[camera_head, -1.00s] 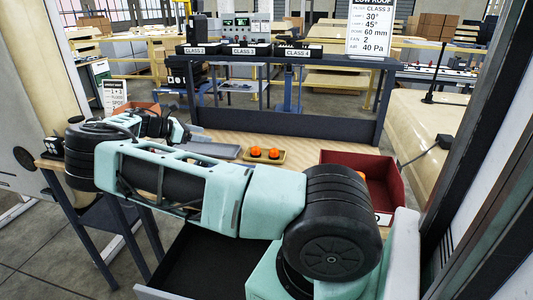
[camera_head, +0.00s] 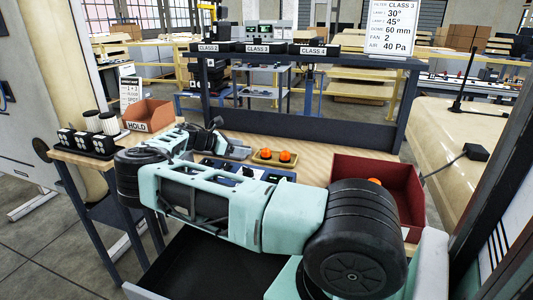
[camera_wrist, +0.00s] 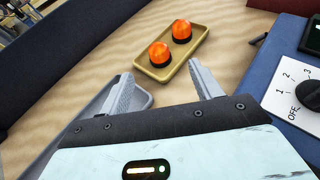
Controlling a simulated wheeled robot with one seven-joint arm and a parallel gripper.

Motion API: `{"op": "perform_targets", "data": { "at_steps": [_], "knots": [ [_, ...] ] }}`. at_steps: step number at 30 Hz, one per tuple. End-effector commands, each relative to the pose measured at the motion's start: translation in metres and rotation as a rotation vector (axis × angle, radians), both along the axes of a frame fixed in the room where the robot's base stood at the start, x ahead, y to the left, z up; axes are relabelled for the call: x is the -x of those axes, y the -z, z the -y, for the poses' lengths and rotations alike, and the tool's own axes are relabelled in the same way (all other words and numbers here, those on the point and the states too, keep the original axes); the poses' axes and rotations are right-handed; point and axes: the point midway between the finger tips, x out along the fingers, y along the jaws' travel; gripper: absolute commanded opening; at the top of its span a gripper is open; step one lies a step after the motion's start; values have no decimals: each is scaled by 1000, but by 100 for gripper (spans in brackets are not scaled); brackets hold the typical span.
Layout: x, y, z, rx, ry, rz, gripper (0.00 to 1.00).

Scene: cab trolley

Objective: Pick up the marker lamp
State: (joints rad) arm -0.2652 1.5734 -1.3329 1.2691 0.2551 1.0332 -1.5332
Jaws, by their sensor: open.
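Two orange dome lamps with black bases stand upright in a small tan tray (camera_head: 255,161) on the wooden table. In the wrist view the nearer lamp (camera_wrist: 159,53) and the farther lamp (camera_wrist: 181,30) sit side by side in the tray (camera_wrist: 172,71). My gripper (camera_wrist: 160,72) is open and empty, its two fingers spread on the near side of the tray, apart from the lamps. In the head view my arm hides part of the table. Another orange piece (camera_head: 375,181) shows in the dark red bin (camera_head: 410,195) at the right.
An orange HOLD bin (camera_head: 147,113) and a black holder (camera_head: 88,143) stand at the table's left. A blue panel with a 1-2-3-OFF dial (camera_wrist: 300,90) lies right of the gripper. A grey tray (camera_wrist: 100,110) lies left. A dark rack (camera_head: 300,123) closes the back.

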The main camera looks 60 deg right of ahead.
Motion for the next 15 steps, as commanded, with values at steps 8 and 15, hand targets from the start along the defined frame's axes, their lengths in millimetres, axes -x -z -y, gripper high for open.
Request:
{"op": "perform_targets", "data": {
  "at_steps": [8, 15],
  "knots": [
    [22, 17, 39, 1, 1, -2, 64],
    [27, 23, 52, 2, 1, -3, 64]
  ]
}}
